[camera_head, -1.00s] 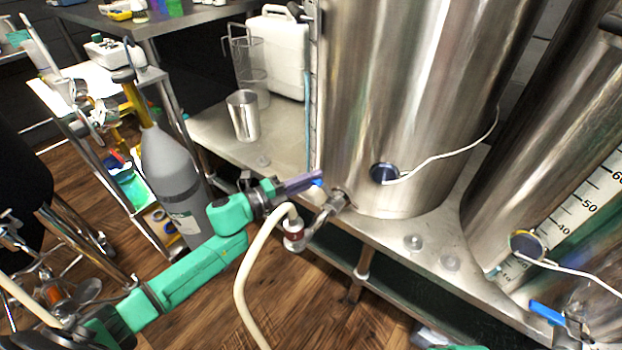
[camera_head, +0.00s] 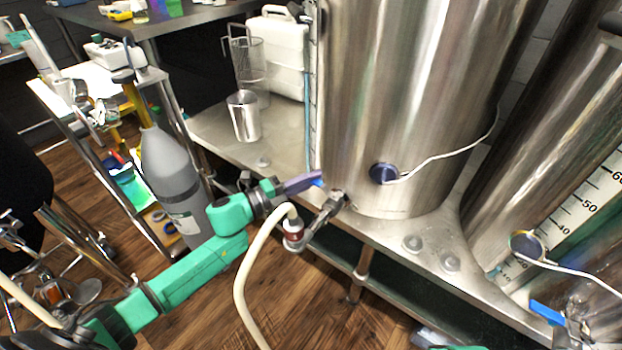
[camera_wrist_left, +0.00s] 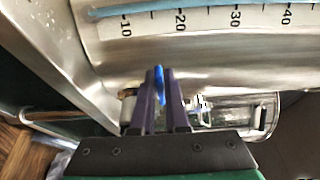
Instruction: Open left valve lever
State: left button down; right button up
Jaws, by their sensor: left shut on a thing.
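The left valve (camera_head: 328,208) is a metal fitting low on the big steel vessel (camera_head: 410,90), with a hose joined at its outer end. Its blue lever (camera_head: 318,182) shows only as a small blue tip at my left gripper (camera_head: 302,184). In the left wrist view the blue lever (camera_wrist_left: 159,86) stands between the two purple fingers of my left gripper (camera_wrist_left: 160,84), which are shut on it. The fingers hide most of the lever. A second blue lever (camera_head: 547,313) sits at the lower right, apart from my gripper. My right gripper is not in view.
A cream hose (camera_head: 245,275) hangs from the valve close to my left forearm. A metal cup (camera_head: 243,115) and a white canister (camera_head: 278,52) stand on the steel bench (camera_head: 205,125). A grey gas cylinder (camera_head: 172,180) stands left of my arm.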

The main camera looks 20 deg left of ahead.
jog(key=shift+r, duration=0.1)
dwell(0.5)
pick_arm(q)
jog(key=shift+s+y+p, duration=0.25)
jog(key=shift+y+p, duration=0.05)
jog(key=shift+p, duration=0.05)
jog(key=shift+s+n+t+y+p, duration=0.5)
jog(key=shift+n+t+y, duration=0.5)
jog(key=shift+n, duration=0.1)
jog(key=shift+s+a+n+t+y, duration=0.2)
jog(key=shift+n+t+y, duration=0.2)
jog(key=shift+y, duration=0.2)
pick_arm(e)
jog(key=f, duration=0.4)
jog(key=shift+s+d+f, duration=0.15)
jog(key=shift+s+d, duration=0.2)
pick_arm(q)
jog(key=c, duration=0.9)
grip_release()
